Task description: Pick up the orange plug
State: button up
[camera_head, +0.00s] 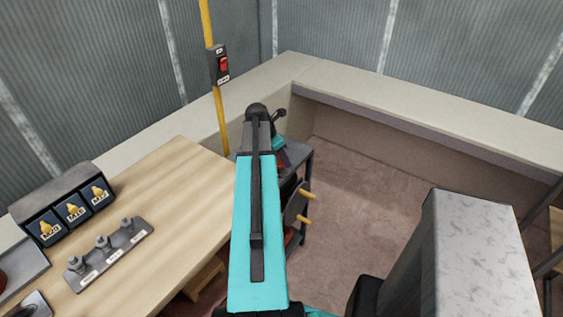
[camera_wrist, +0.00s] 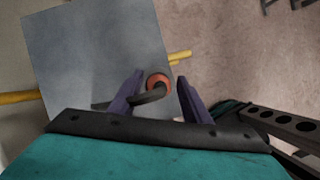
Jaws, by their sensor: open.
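The orange plug (camera_wrist: 158,82) shows in the wrist view as a small round orange-red piece with a dark curved part running down and left from it. It is on a flat grey top (camera_wrist: 85,50), near that top's right edge. My gripper (camera_wrist: 160,77) is open, and its two purple fingers are on either side of the plug in the picture. I cannot tell the height gap or whether the fingers touch it. In the head view my teal arm hides most of this spot.
A dark cart (camera_head: 303,155) with yellow handles (camera_head: 305,221) stands beside the wooden workbench (camera_head: 170,185). On the bench are a switch panel (camera_head: 70,207) and a grey block with several fittings (camera_head: 108,254). A yellow pole (camera_head: 219,120) carries a red switch (camera_head: 223,64). Floor (camera_head: 370,190) right of the cart is clear.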

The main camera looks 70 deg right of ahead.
grip_shut()
jog(key=shift+r, duration=0.15)
jog(key=shift+r+b, duration=1.15)
jog(key=shift+r, duration=3.75)
